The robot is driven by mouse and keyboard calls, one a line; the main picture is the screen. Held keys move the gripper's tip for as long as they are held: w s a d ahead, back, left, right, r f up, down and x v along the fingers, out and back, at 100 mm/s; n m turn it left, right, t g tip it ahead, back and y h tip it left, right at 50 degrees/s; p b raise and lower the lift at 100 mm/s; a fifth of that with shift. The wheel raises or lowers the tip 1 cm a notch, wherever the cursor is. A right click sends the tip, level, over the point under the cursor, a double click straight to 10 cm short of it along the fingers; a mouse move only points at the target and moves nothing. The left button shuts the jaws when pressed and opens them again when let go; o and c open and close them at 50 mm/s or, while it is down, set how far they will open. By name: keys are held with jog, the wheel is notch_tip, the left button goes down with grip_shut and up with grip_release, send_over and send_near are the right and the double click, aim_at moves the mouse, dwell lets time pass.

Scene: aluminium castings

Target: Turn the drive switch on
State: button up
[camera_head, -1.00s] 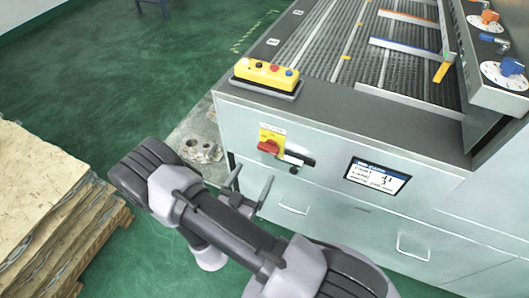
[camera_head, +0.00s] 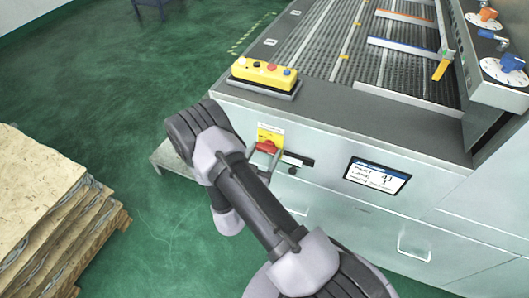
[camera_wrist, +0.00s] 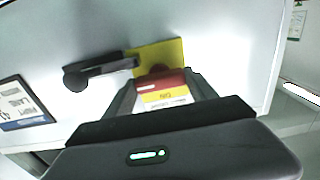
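The drive switch appears to be the red rotary handle (camera_head: 267,146) on a yellow plate (camera_head: 270,134) on the machine's front panel. In the wrist view the red handle (camera_wrist: 160,77) lies crosswise between my fingers, with the yellow plate (camera_wrist: 172,52) behind it. My gripper (camera_head: 264,153) reaches up to the panel; in the wrist view its two fingers (camera_wrist: 161,82) stand apart, one at each end of the handle. I cannot tell whether they touch it. The fingers and arm hide part of the switch in the head view.
A dark latch handle (camera_head: 297,160) sits right beside the switch. A display (camera_head: 377,176) is farther right. A yellow button box (camera_head: 264,74) stands on the machine's top edge. Stacked boards (camera_head: 40,200) stand at left; green floor lies between.

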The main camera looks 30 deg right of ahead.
jog(key=c, duration=0.4)
jog(key=shift+o, duration=0.2)
jog(key=shift+n, duration=0.3)
jog(key=n+b, duration=0.1)
jog(key=n, duration=0.2)
jog(key=shift+f, duration=0.1)
jog(key=n+b, duration=0.1)
jog(key=n, duration=0.3)
jog(key=shift+b, duration=0.3)
jog(key=n, duration=0.5)
jog(key=shift+n+b, duration=0.3)
jog(key=shift+n, duration=2.3)
jog(key=o, duration=1.4)
jog(key=shift+c, duration=0.2)
